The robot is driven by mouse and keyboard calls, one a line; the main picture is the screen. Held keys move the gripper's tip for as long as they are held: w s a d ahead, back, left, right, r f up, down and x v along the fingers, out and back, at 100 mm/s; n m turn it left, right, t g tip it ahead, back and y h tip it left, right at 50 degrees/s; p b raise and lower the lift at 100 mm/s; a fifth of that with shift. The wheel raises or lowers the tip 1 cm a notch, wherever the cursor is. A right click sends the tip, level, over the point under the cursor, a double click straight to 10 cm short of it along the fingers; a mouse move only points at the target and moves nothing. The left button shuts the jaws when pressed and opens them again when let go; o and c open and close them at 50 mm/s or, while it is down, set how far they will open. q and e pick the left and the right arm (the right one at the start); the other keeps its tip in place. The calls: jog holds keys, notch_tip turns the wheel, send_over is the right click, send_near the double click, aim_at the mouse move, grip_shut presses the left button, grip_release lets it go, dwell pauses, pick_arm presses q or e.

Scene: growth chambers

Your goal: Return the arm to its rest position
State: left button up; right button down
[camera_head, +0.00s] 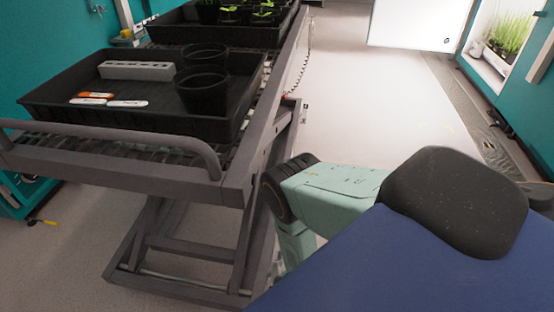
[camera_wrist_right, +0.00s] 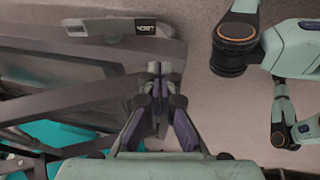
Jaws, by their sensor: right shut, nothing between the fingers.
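In the right wrist view my right gripper (camera_wrist_right: 159,74) is shut, with its two dark fingers together and nothing held between them. Grey bars of a cart frame (camera_wrist_right: 75,75) show beyond and to the left of the fingers. I cannot tell how close they are. In the head view a pale green arm link of mine with dark joints extends beside the grey cart (camera_head: 185,187). No gripper shows in the head view. My left gripper is in neither view.
A black tray (camera_head: 60,110) on the cart holds two black pots (camera_head: 203,92), a grey block (camera_head: 136,70) and several small labels (camera_head: 127,103). Behind it is a tray of seedlings (camera_head: 215,32). Pale floor (camera_head: 385,110) is clear to the right, beside teal chambers.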

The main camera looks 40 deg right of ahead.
dwell(0.3)
jog(key=s+a+r+m+g, duration=0.2)
jog(key=s+r+m, duration=0.2)
jog(key=s, duration=0.4)
jog(key=s+a+r+m+g, duration=0.25)
jog(key=s+r, duration=0.25)
jog(key=s, duration=0.3)
jog(key=s+r+m, duration=0.3)
jog(key=s+r, duration=0.1)
jog(key=r, duration=0.9)
jog(key=shift+n+t+h, duration=0.25)
jog(key=shift+t+h, duration=0.1)
jog(key=shift+h, duration=0.05)
jog(key=w+r, duration=0.1)
jog(key=w, duration=0.1)
jog(key=w+r, duration=0.2)
jog(key=shift+a+r+p, duration=0.2)
jog(key=shift+p, duration=0.1)
jog(key=shift+s+d, duration=0.1)
jog(key=shift+d, duration=0.05)
